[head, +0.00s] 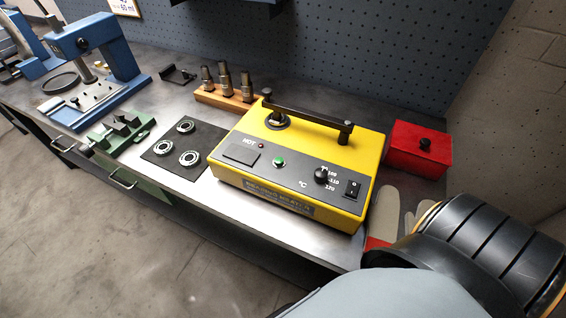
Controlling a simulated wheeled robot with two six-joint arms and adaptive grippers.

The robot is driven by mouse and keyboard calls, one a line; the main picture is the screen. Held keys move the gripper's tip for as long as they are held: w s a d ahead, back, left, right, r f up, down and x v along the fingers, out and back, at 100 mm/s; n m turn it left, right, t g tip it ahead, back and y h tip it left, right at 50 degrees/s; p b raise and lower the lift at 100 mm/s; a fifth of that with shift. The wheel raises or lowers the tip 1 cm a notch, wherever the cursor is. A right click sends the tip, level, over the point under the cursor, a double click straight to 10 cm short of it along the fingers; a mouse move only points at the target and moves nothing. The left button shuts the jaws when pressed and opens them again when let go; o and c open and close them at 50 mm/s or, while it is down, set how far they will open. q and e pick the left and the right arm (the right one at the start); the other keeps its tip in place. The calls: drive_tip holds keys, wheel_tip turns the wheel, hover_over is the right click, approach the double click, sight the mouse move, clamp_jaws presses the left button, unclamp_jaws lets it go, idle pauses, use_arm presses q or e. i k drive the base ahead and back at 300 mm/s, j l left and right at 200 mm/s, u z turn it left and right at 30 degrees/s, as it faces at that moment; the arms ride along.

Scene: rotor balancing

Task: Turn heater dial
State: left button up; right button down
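The yellow bearing heater (230,170) sits on the metal bench in the head view. Its black dial (321,175) is on the right half of the dark front panel, next to temperature marks. A green button (279,162) is left of the dial, and a black rocker switch (352,188) is right of it. A small red light sits by the word HOT. One of my arms comes in at the lower right, in front of the bench; its gripper is out of view. My other gripper is also not in view. Nothing touches the dial.
A black bar handle (305,118) spans the heater's top. A red box (418,150) and gloves (383,213) lie at its right. A dark mat (165,152) with bearings is at its left, a wooden block (222,95) with metal pieces behind. A blue press (125,65) stands far left.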

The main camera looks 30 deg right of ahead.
sight(321, 175)
drive_tip(key=j+u, duration=0.15)
drive_tip(key=u, duration=0.25)
drive_tip(key=j+u, duration=0.15)
drive_tip(key=u, duration=0.25)
drive_tip(key=i+j+u, duration=0.15)
drive_tip(key=j, duration=0.2)
drive_tip(key=z, duration=0.4)
drive_tip(key=j+z, duration=0.1)
drive_tip(key=z, duration=0.3)
drive_tip(key=k+z, duration=0.1)
drive_tip(key=z, duration=0.7)
drive_tip(key=i+l+z, duration=0.1)
drive_tip(key=l+z, duration=0.25)
drive_tip(key=i+l+z, duration=0.1)
drive_tip(key=z, duration=0.3)
